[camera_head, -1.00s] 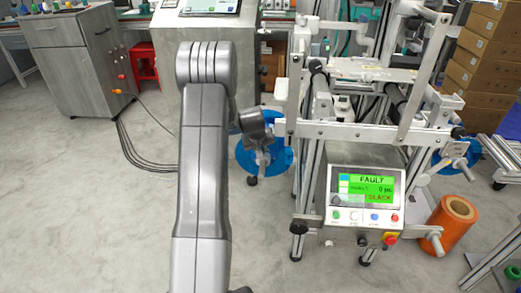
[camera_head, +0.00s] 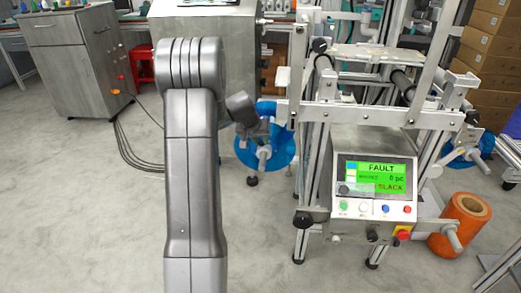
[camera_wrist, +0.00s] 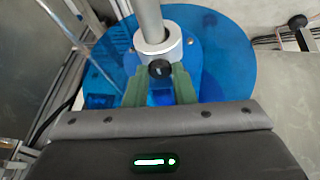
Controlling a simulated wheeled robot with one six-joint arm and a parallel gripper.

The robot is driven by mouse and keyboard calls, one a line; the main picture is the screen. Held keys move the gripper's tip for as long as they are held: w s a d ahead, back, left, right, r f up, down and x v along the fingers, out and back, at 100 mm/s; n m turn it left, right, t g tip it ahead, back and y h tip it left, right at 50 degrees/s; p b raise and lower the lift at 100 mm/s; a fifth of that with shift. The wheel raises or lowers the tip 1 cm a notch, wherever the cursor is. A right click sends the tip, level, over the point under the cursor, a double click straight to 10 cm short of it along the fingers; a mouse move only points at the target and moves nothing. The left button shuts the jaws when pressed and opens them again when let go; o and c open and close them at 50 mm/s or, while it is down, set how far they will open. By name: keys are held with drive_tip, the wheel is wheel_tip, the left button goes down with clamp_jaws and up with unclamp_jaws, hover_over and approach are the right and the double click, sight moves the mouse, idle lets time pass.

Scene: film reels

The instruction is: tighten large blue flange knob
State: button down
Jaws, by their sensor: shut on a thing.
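The large blue flange (camera_head: 250,154) is a round disc on the left side of the machine. It also fills the upper middle of the wrist view (camera_wrist: 225,55). A metal shaft with a silver collar (camera_wrist: 150,50) runs through its centre. A small black knob (camera_wrist: 160,69) sits at the collar's lower edge. My gripper (camera_wrist: 160,77) has green fingers on both sides of this knob and is shut on it. In the head view my arm partly hides the flange area, and the fingertips are hard to make out there.
The machine's control panel (camera_head: 374,178) shows FAULT and SLACK on a green screen. An orange roll (camera_head: 447,232) stands on the floor at the right. Another blue disc (camera_head: 482,150) is at the machine's right side. A grey cabinet (camera_head: 75,65) stands at the left.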

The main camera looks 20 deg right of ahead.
drive_tip(key=shift+f+m+g+b, duration=0.15)
drive_tip(key=shift+m+g+b, duration=0.15)
drive_tip(key=shift+m+b, duration=0.65)
drive_tip(key=shift+h+b, duration=0.35)
drive_tip(key=shift+h, duration=0.05)
drive_tip(key=c, duration=1.5)
unclamp_jaws()
drive_tip(key=p+v, duration=0.4)
drive_tip(key=v, duration=1)
drive_tip(key=shift+p, duration=0.35)
